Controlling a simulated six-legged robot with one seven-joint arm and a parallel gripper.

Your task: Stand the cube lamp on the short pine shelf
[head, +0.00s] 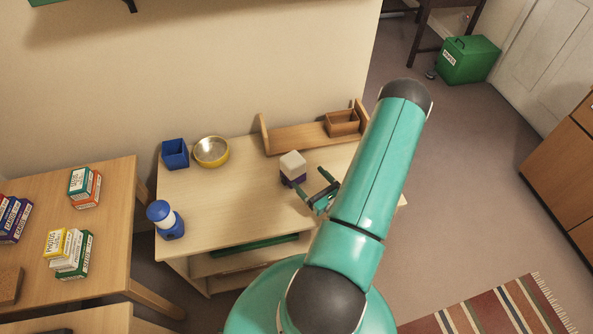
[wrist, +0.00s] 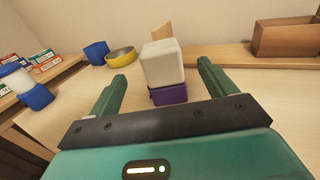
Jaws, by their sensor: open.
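The cube lamp (head: 293,162), a white cube on a purple base, stands upright on the pale wooden desk, left of my gripper's tips in the head view. It also shows in the wrist view (wrist: 163,64), straight ahead between the lines of the two fingers. My gripper (head: 310,178) is open and empty, its fingers pointing at the lamp. The fingertips look just short of the lamp or beside its near sides; I cannot tell if they touch. The short pine shelf (head: 290,138) with upright ends lies behind the lamp at the desk's back, also in the wrist view (wrist: 232,56).
A wooden box (head: 342,123) occupies the shelf's right end; its left and middle are bare. A blue cup (head: 175,154), a yellow-rimmed bowl (head: 211,151) and a blue-and-white lamp (head: 166,221) stand on the desk's left. Card boxes (head: 70,253) sit on a side table.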

